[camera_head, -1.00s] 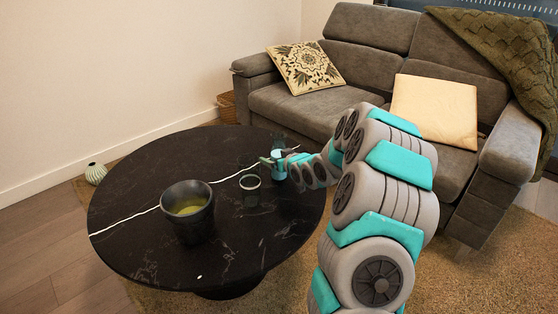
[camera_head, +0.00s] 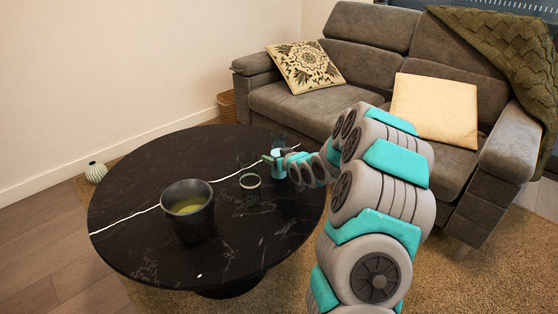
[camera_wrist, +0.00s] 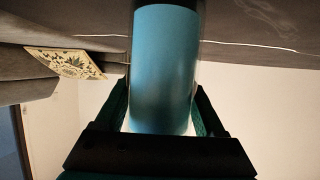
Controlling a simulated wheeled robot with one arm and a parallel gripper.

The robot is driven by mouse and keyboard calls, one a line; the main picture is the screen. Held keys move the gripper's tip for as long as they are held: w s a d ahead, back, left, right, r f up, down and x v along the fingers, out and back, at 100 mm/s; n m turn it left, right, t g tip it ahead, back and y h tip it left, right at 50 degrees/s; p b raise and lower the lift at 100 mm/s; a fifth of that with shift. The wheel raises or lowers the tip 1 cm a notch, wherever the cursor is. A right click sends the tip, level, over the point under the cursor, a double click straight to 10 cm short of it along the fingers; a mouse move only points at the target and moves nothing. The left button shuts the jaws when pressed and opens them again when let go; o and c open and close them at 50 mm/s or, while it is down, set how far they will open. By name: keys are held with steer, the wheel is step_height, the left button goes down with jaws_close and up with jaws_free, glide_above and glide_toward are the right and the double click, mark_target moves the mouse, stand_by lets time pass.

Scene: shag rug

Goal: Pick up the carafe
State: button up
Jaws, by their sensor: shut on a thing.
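The carafe shows in the wrist view as a smooth blue cylinder (camera_wrist: 165,60) between the two dark fingers of my gripper (camera_wrist: 163,108). The fingers are shut on it, one on each side. In the head view my gripper (camera_head: 277,158) is over the far right part of the round black table. There the carafe is small and partly covered by the fingers. I cannot tell whether its base touches the table.
On the table (camera_head: 130,225) stand a dark pot (camera_head: 190,222) with yellowish contents and a small dark glass (camera_head: 250,191) close to my gripper. A grey sofa (camera_head: 300,103) is behind. A ribbed vase (camera_head: 96,172) stands on the floor at left.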

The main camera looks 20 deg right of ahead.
jaws_close()
